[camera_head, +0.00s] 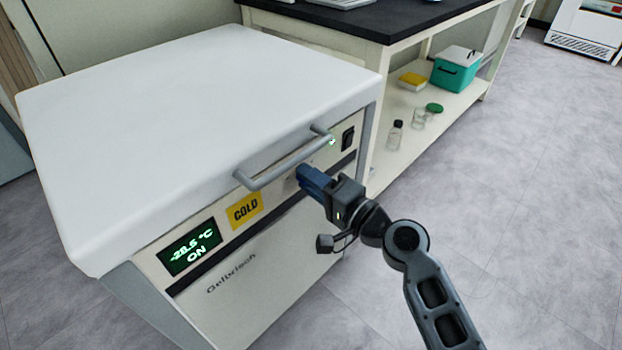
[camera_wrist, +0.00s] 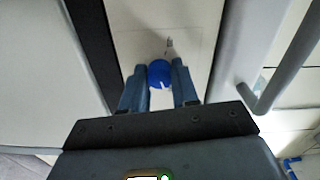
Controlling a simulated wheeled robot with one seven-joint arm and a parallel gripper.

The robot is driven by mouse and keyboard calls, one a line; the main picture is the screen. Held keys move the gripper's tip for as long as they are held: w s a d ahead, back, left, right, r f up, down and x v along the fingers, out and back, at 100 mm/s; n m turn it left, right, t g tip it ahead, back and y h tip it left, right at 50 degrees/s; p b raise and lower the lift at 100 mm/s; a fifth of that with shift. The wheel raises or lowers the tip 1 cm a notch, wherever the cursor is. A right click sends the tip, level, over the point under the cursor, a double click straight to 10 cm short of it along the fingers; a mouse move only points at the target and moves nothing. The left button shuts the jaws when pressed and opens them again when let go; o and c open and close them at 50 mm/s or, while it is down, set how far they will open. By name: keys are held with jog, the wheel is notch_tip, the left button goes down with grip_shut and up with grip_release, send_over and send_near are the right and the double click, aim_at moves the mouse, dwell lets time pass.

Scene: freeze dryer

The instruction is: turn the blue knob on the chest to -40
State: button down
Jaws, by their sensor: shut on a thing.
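The chest is a white freezer with a grey-edged lid (camera_head: 200,110) and a front control panel. Its green display (camera_head: 190,246) reads -28.5 °C and ON. The blue knob (camera_wrist: 159,74) sits on the panel, with a white pointer mark on its face, in the wrist view. My gripper (camera_wrist: 160,78) has its two blue fingers on either side of the knob, shut on it. In the head view my gripper (camera_head: 305,180) is against the panel below the handle and hides the knob.
A grey bar handle (camera_head: 275,168) runs along the lid's front edge, close above my gripper. A black switch (camera_head: 348,138) is to the right on the panel. A yellow COLD label (camera_head: 244,210) is to the left. A black-topped bench (camera_head: 400,15) stands behind right. The floor at right is clear.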

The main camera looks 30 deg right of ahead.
jog(key=c, duration=0.8)
grip_release()
jog(key=shift+c, duration=0.2)
jog(key=v, duration=0.8)
jog(key=s+f+n+g+h, duration=0.2)
jog(key=s+f+n+h, duration=0.1)
jog(key=s, duration=0.8)
jog(key=s+f+n+g+h, duration=0.1)
jog(key=s+f+n+h, duration=0.15)
jog(key=s, duration=0.75)
jog(key=s+a+r+n, duration=0.2)
jog(key=s+r+n, duration=0.5)
jog(key=s+r, duration=0.4)
notch_tip(320, 180, up, 23)
jog(key=p, duration=2.4)
jog(key=shift+s+a+f+t, duration=0.15)
jog(key=shift+s+a+t, duration=0.15)
jog(key=shift+s, duration=0.2)
